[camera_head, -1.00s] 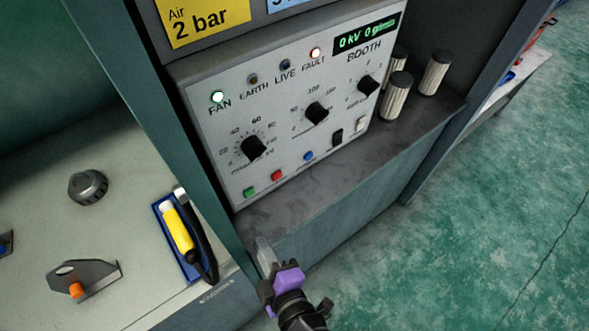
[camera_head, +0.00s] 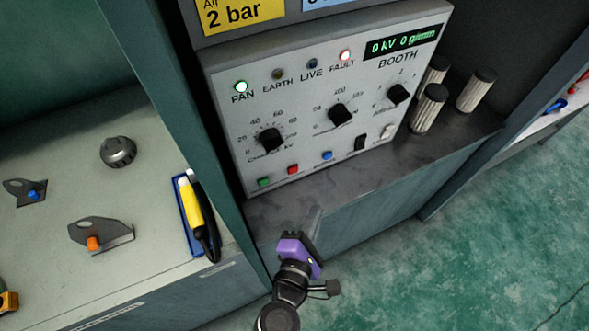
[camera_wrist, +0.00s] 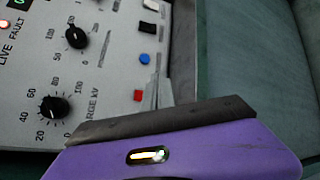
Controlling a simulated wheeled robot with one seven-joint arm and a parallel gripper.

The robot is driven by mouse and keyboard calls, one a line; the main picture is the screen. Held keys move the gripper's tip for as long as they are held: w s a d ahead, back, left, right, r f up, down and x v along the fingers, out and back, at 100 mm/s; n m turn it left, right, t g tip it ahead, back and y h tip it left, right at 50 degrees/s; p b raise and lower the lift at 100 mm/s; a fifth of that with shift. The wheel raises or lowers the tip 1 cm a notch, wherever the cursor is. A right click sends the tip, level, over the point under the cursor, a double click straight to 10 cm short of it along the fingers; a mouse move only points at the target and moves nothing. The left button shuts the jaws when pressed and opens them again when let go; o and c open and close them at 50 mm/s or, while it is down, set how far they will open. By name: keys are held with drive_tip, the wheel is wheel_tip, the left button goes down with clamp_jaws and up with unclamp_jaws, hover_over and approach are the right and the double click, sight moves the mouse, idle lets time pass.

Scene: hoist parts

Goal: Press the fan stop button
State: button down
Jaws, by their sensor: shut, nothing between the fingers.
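The grey booth control panel (camera_head: 320,105) has a red button (camera_head: 293,169) low on its face, between a green button (camera_head: 264,182) and a blue button (camera_head: 327,155). No label is readable at the buttons. The FAN lamp (camera_head: 241,87) glows. My gripper (camera_head: 314,216) is shut and empty, in front of and below the panel in the head view. In the wrist view, the thin fingertips (camera_wrist: 157,90) appear right beside the red button (camera_wrist: 138,95); contact cannot be told. The blue button (camera_wrist: 145,59) is clear of them, and the green button is out of sight.
Knobs (camera_head: 341,114) and a dark switch (camera_head: 361,143) stick out from the panel. White cylinders (camera_head: 429,108) stand on the ledge (camera_head: 345,185) to the right. A teal post (camera_head: 195,130) and a bench (camera_head: 75,185) with parts are at left. Open floor lies at right.

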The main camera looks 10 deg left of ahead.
drive_tip(key=shift+w+a+b, duration=0.45)
drive_tip(key=shift+w+a, duration=0.4)
drive_tip(key=shift+w, duration=0.35)
drive_tip(key=shift+w+a+b, duration=0.5)
drive_tip(key=shift+w+a, duration=0.3)
drive_tip(key=shift+w, duration=0.45)
drive_tip(key=shift+w+a+b, duration=0.45)
drive_tip(key=shift+w+a, duration=0.4)
drive_tip(key=shift+w, duration=0.35)
drive_tip(key=shift+w+a, duration=0.1)
drive_tip(key=shift+w+a, duration=0.15)
drive_tip(key=shift+w, duration=0.05)
drive_tip(key=shift+w+a, duration=0.2)
drive_tip(key=shift+w, duration=0.15)
drive_tip(key=shift+s, duration=0.1)
idle(0.4)
drive_tip(key=shift+s+d+p, duration=0.3)
drive_tip(key=shift+s+d, duration=0.15)
drive_tip(key=shift+s, duration=0.15)
drive_tip(key=shift+s, duration=0.1)
drive_tip(key=shift+s+d+p, duration=0.5)
drive_tip(key=shift+s+d, duration=0.2)
drive_tip(key=shift+s, duration=0.3)
drive_tip(key=shift+s+d+p, duration=0.5)
drive_tip(key=shift+s+d, duration=0.2)
drive_tip(key=shift+s, duration=0.25)
